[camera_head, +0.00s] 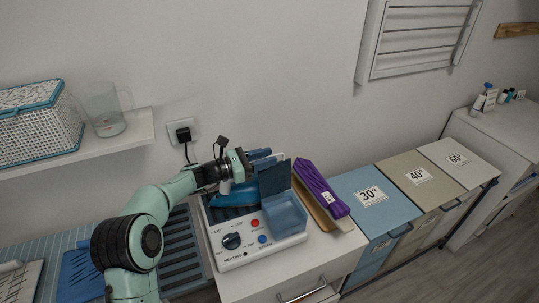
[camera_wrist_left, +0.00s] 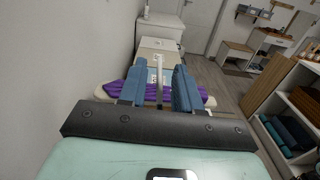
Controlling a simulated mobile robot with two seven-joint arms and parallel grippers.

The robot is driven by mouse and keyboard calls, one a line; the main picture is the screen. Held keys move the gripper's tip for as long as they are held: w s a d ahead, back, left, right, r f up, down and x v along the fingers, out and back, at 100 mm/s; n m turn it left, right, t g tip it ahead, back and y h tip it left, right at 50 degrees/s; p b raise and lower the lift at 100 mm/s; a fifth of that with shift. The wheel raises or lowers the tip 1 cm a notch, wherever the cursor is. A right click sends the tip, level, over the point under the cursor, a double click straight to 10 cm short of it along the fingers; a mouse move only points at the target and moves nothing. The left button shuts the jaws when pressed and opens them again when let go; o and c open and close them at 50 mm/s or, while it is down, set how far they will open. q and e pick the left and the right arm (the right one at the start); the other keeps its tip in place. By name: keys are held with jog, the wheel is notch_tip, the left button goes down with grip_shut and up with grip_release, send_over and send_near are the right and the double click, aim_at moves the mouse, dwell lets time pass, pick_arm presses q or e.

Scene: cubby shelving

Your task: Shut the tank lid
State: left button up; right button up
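The steam station (camera_head: 240,255) is a white unit with a dial and buttons, standing on a white cabinet. Its translucent blue tank (camera_head: 286,216) sits at the right of the unit. The tank lid (camera_head: 275,178) stands raised, roughly upright, at the tank's back left. My left gripper (camera_head: 266,158) is above and behind the unit, near the lid's top edge, with its blue fingers pointing right. In the left wrist view its fingers (camera_wrist_left: 158,90) are apart; a thin pale strip shows between them, and I cannot tell whether it is the lid. My right gripper is not in view.
A blue iron (camera_head: 234,196) rests left of the tank, under my left wrist. A purple folded item (camera_head: 320,189) lies right of the lid. Labelled bins (camera_head: 368,194) stand further right. A shelf (camera_head: 115,143) with a jug (camera_head: 103,110) and basket (camera_head: 38,130) is at left.

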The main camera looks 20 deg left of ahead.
pick_arm(q)
jog(key=shift+x, duration=0.8)
grip_shut()
jog(key=shift+a+r, duration=0.1)
jog(key=shift+a, duration=0.05)
dwell(0.7)
